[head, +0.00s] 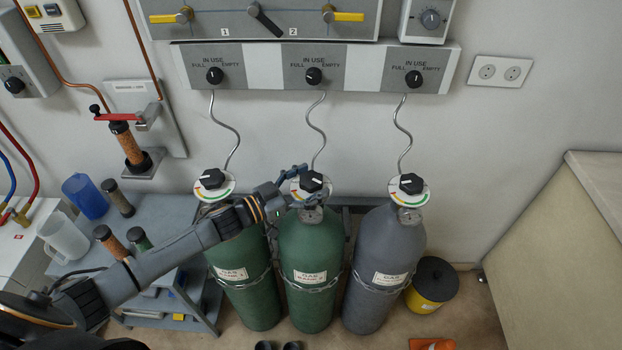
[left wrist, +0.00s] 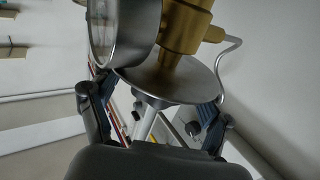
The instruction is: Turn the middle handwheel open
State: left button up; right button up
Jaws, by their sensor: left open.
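The middle handwheel (head: 311,181) is a black knob over a white dial with coloured marks, on top of the middle green gas cylinder (head: 311,245). My left gripper (head: 294,181) has come in from the left and is at this handwheel, its fingers partly hidden by it. In the left wrist view, my left gripper (left wrist: 153,112) is open, with one finger on each side of a shiny metal dish (left wrist: 178,82). A brass valve body (left wrist: 183,28) and a round gauge (left wrist: 122,30) show above the dish. Contact cannot be told. My right gripper is out of view.
The left handwheel (head: 212,180) and right handwheel (head: 411,185) stand close on either side. Thin hoses (head: 318,135) run up to the wall panel (head: 265,68). A cart (head: 190,218) with jars stands at left, and a black-and-yellow bin (head: 432,285) at right.

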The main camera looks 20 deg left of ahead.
pick_arm(q)
jog(key=shift+w+d, duration=0.1)
jog(key=c, duration=1.2)
jog(key=shift+d+r+n+t+y+p, duration=0.1)
jog(key=shift+r+n+t+y+p, duration=0.05)
jog(key=shift+n+t+y+p, duration=0.4)
jog(key=shift+n+t+y, duration=0.45)
jog(key=shift+n+y, duration=0.3)
jog(key=shift+y, duration=0.3)
jog(key=shift+n+t+y, duration=0.3)
jog(key=shift+y, duration=0.2)
jog(key=o, duration=1.2)
